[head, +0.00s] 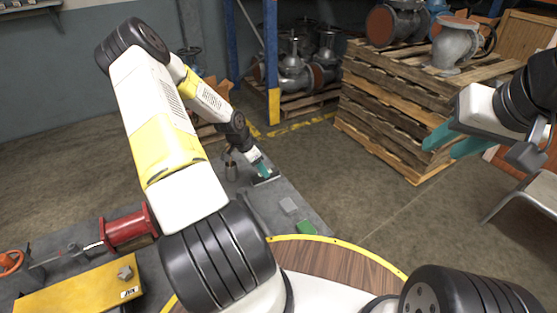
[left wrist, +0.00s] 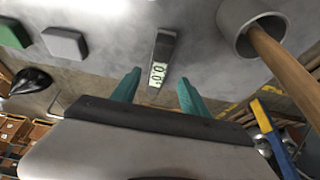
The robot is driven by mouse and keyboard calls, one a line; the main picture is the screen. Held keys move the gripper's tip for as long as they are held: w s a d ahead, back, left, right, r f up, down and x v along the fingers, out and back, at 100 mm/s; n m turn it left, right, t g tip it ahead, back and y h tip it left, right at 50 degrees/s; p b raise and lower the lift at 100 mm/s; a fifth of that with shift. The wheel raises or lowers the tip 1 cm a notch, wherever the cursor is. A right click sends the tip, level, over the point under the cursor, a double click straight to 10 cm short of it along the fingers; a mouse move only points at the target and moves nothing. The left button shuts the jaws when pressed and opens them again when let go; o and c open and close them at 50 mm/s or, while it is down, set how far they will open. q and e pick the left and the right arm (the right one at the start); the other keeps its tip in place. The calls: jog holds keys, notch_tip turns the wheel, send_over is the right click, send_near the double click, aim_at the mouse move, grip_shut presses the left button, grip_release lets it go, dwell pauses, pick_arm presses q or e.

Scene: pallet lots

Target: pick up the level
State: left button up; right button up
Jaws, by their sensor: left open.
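The level shows in the left wrist view as a narrow dark grey bar (left wrist: 166,43) with a lit digital display. It lies on the grey table top, just beyond and between my left fingertips. In the head view the level (head: 268,181) is a small dark shape mostly hidden under my left gripper (head: 264,173). My left gripper also shows in the left wrist view (left wrist: 160,82); its teal fingers are apart and nothing is held between them. My right gripper (head: 455,146) is raised at the right, away from the table, with its teal fingers apart and empty.
A grey block (head: 289,205) and green block (head: 307,228) lie nearer my base. A red spool (head: 128,229) and yellow box (head: 80,288) stand left. Stacked pallets (head: 390,110) stand beyond.

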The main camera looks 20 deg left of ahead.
pick_arm(q)
jog(key=x, duration=0.4)
jog(key=shift+d+f, duration=0.2)
jog(key=shift+d, duration=0.05)
grip_shut()
